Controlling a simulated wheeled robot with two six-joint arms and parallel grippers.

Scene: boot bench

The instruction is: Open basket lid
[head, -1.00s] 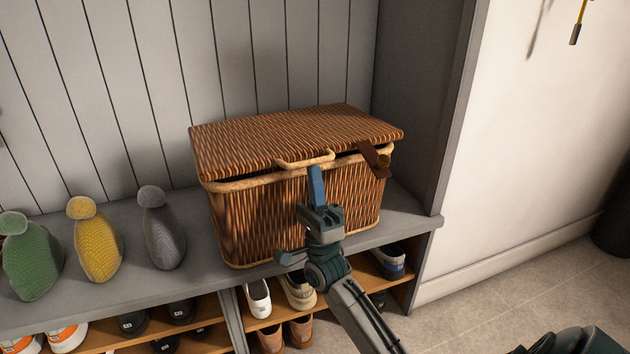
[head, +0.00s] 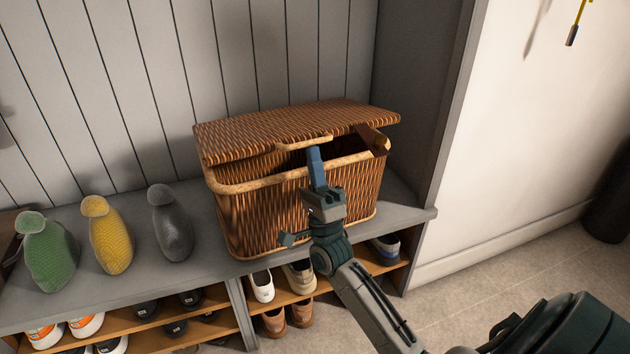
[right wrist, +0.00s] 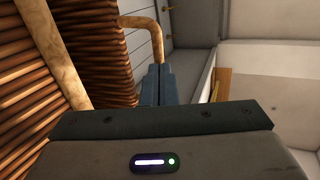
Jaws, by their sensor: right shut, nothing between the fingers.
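The brown wicker basket (head: 262,210) stands on the grey bench. Its lid (head: 290,126) is partly raised at the front, with a dark gap above the pale rim. A pale loop handle (head: 305,143) sits on the lid's front edge, and a brown strap (head: 373,138) hangs at its right. My right gripper (head: 314,155) is shut and empty, its blue fingertips at the lid's front edge just under the handle. In the right wrist view the shut fingers (right wrist: 157,85) are by the loop handle (right wrist: 148,24); contact is unclear. My left gripper is not in view.
Grey, yellow (head: 108,236) and green knitted figures stand on the bench (head: 205,208) left of the basket. Shoes (head: 262,285) fill the cubbies below. A grey side panel (head: 425,100) stands close on the right. Floor (head: 480,290) is clear at front right.

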